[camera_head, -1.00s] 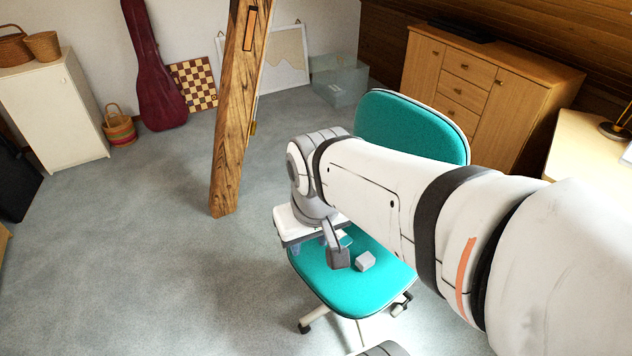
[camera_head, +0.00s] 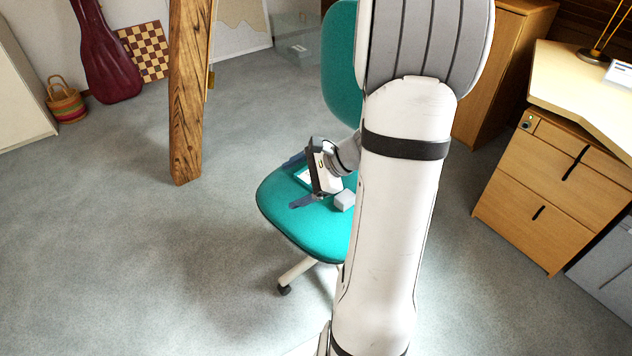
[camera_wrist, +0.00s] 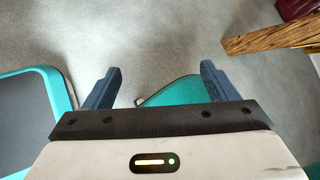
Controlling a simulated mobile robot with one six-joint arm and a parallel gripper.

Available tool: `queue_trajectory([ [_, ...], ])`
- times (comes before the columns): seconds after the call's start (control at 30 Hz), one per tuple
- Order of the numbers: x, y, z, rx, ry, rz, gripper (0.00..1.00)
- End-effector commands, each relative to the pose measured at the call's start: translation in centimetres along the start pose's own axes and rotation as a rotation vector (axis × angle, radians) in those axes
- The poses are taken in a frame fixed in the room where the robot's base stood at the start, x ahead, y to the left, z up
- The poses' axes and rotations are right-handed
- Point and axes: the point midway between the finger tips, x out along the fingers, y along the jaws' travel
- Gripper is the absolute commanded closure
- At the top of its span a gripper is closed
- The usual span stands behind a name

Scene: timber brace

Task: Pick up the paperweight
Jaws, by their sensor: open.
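The paperweight seems to be the small pale grey block (camera_head: 344,200) on the teal seat of the office chair (camera_head: 290,222). My forearm partly covers the chair, close to the block's right side. My gripper (camera_head: 299,181) is open and tilted, just left of the block and low over the seat. Its two dark blue fingers are spread apart in the wrist view (camera_wrist: 160,82), with nothing between them. There the teal seat (camera_wrist: 178,90) shows beyond the gripper body. The block does not show in the wrist view.
The slanted timber brace (camera_head: 187,100) stands left of the chair. The chair backrest (camera_head: 338,65) rises behind my gripper. A desk with drawers (camera_head: 548,185) stands at the right. A dark panel with a teal rim (camera_wrist: 62,90) is at the wrist view's left. Carpet at left is free.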

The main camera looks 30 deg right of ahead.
Motion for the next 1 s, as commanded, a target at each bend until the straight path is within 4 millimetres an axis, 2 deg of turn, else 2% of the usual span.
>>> queue_trajectory([
  [0.03, 1.6, 0.3, -5.5, 0.14, -0.017, -0.088, 0.2],
  [0.2, 1.5, -0.5, -18.1, 0.529, -0.07, -0.393, 0.2],
  [0.3, 0.8, -0.1, -23.7, 0.685, -0.089, -0.531, 0.2],
  [0.4, 0.1, 0.5, -27.3, 0.783, -0.101, -0.623, 0.2],
  [0.5, -0.2, 0.7, -29.1, 0.832, -0.108, -0.671, 0.2],
  [0.6, 0.2, 0.3, -29.7, 0.846, -0.11, -0.686, 0.2],
  [0.87, 2.8, -1.4, -30.0, 0.843, -0.11, -0.685, 0.2],
  [1.0, 4.7, -2.6, -30.1, 0.843, -0.109, -0.683, 0.2],
])
